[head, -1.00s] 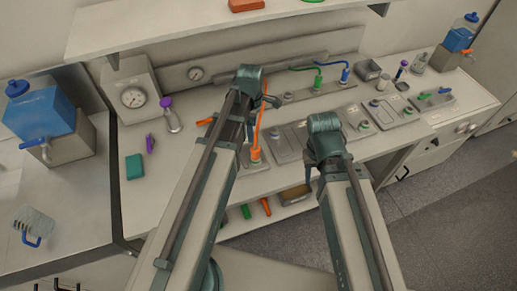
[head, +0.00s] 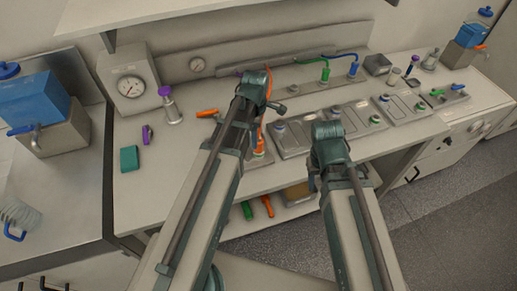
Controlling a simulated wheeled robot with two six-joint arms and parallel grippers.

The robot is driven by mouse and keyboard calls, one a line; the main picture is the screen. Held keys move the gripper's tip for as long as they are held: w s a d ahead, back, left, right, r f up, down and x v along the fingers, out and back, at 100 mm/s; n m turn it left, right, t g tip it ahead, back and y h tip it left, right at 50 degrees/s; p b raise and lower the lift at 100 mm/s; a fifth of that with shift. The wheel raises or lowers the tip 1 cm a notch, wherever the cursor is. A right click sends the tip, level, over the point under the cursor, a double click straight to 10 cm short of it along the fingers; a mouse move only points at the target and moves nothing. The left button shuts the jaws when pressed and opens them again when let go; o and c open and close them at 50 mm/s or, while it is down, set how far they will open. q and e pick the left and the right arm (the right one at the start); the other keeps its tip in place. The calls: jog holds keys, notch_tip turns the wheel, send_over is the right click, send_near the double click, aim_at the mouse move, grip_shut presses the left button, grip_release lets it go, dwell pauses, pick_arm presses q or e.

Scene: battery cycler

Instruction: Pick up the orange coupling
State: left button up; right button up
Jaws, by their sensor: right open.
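The orange coupling (head: 259,148) stands upright on a small plate at the bench's front edge, with an orange hose rising from it. My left forearm covers part of it and of the hose. My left gripper (head: 279,107) is mostly hidden behind its wrist, above and a little right of the coupling; its jaws cannot be made out. My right gripper (head: 313,182) hangs below its wrist at the bench's front edge, to the right of and apart from the coupling. It is open, and nothing shows in it.
Green (head: 325,72) and blue (head: 353,69) couplings stand at the back. Shallow trays (head: 293,137) line the bench right of the orange coupling. A gauge box (head: 130,82), metal cylinder (head: 172,108) and teal block (head: 129,159) stand left. An upper shelf (head: 180,12) overhangs the back.

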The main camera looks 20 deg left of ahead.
aim_at(259, 142)
pick_arm(q)
jog(key=f+b, duration=0.3)
jog(key=d+f+b, duration=0.1)
jog(key=f+b, duration=0.1)
jog(key=shift+w+f, duration=0.15)
jog(key=shift+w, duration=0.15)
grip_shut()
